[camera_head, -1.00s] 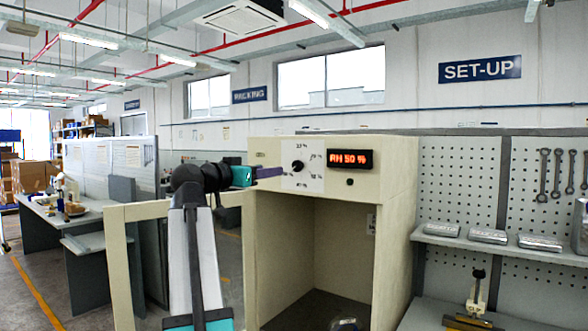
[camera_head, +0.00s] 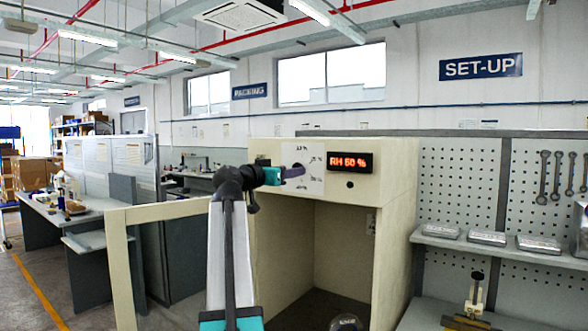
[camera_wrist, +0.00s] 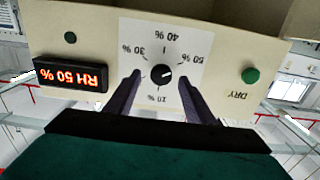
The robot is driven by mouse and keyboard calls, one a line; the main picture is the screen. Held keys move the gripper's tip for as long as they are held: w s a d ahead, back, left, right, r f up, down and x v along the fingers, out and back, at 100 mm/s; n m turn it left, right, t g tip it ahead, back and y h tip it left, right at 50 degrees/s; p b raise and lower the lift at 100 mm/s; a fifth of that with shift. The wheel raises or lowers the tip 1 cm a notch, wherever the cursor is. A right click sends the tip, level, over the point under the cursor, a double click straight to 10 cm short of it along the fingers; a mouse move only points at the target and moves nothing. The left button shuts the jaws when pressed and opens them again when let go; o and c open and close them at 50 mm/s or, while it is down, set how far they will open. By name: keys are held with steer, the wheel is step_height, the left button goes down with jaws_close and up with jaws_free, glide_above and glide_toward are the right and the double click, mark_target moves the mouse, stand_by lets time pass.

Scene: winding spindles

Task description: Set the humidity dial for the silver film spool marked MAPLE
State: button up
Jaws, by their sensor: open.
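The humidity dial (camera_wrist: 162,75) is a black knob on a white scale plate on the cream cabinet's front. In the wrist view, which is upside down, its white mark points towards 50 %. The red display (camera_head: 350,161) reads RH 50 %. My gripper (camera_wrist: 160,76) is open, one purple finger on each side of the knob; contact cannot be told. In the head view my gripper (camera_head: 296,171) covers the knob. A dark round thing with a pale label (camera_head: 346,323) is in the cabinet at the lower picture edge; its label is too small to read.
The cabinet (camera_head: 400,200) has an open front and a door frame (camera_head: 120,270) swung out to the left. Metal boxes (camera_head: 487,238) lie on the right shelf.

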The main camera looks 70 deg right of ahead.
steer(key=shift+x, duration=1.25)
